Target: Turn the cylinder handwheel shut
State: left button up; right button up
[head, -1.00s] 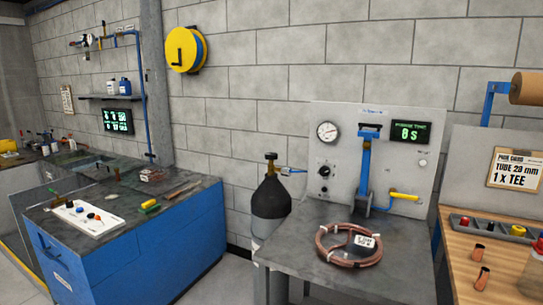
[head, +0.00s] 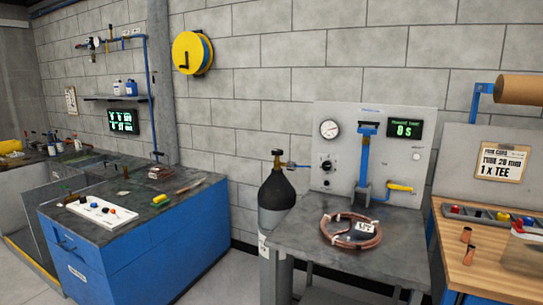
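The gas cylinder (head: 276,205) stands upright on the floor at the left side of the grey bench, dark on top and grey below. Its brass valve (head: 277,158) sits at the top with a small dark handwheel (head: 277,152) above it. I cannot tell from here how far the handwheel is turned. Neither of my grippers shows in the head view.
The grey bench (head: 300,239) holds a copper tube coil (head: 350,231) with a tag. Its back panel carries a gauge (head: 329,129), a blue lever fixture (head: 366,160) and a display reading 0 s (head: 404,130). A blue cabinet (head: 150,240) stands left, a wooden bench (head: 480,260) right. Floor between is clear.

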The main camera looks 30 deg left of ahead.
aim_at(276, 152)
jog(key=k+z, duration=0.15)
jog(key=z, duration=0.35)
jog(key=k+z, duration=0.15)
jog(key=z, duration=0.3)
jog(key=j+z, duration=0.7)
jog(key=k+j, duration=0.1)
jog(key=j, duration=0.85)
jog(key=k+j, duration=0.1)
jog(key=j, duration=0.85)
jog(key=k+j, duration=0.1)
jog(key=j, duration=0.85)
